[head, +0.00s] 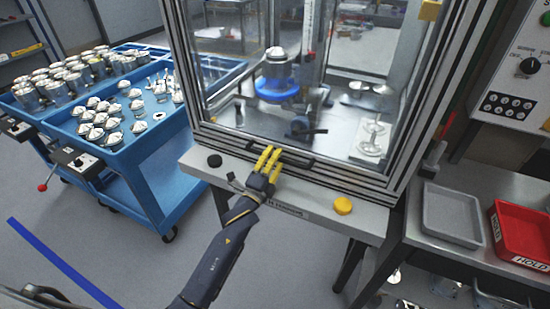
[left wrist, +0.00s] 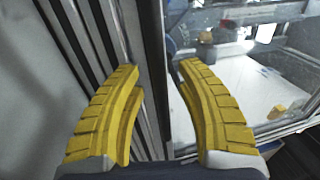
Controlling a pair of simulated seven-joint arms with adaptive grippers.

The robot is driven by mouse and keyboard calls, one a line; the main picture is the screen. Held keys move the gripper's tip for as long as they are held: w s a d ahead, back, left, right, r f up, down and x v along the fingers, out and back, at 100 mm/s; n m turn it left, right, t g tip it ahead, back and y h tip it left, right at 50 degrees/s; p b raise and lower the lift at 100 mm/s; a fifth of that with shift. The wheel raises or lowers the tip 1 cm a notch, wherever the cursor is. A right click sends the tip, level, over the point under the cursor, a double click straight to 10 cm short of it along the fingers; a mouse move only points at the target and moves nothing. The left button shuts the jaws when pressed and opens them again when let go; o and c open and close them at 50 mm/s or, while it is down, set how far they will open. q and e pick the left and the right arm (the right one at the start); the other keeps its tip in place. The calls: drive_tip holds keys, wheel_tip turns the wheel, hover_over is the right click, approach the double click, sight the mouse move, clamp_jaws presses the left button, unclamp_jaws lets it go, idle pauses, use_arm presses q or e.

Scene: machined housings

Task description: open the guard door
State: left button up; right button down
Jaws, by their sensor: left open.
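The guard door (head: 310,120) is a clear panel in a metal frame on the front of the machine. Its lower rail sits close above the grey front ledge, so it looks shut. A dark bar handle (head: 294,157) runs along the lower rail. My left gripper (head: 271,152) has yellow fingers and is at this handle, in front of the rail. In the left wrist view the gripper (left wrist: 159,68) is open, with a dark bar (left wrist: 152,85) and frame edges between and behind its fingers. Whether the fingers touch the handle I cannot tell. My right gripper is not in view.
The front ledge holds a black button (head: 215,160) and a yellow button (head: 343,206). A blue cart (head: 150,165) with many metal parts stands at left. A grey tray (head: 452,215) and red bin (head: 522,235) sit at right. A control panel (head: 515,75) hangs at upper right.

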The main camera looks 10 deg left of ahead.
use_arm(q)
drive_tip(key=shift+c, duration=0.5)
clamp_jaws()
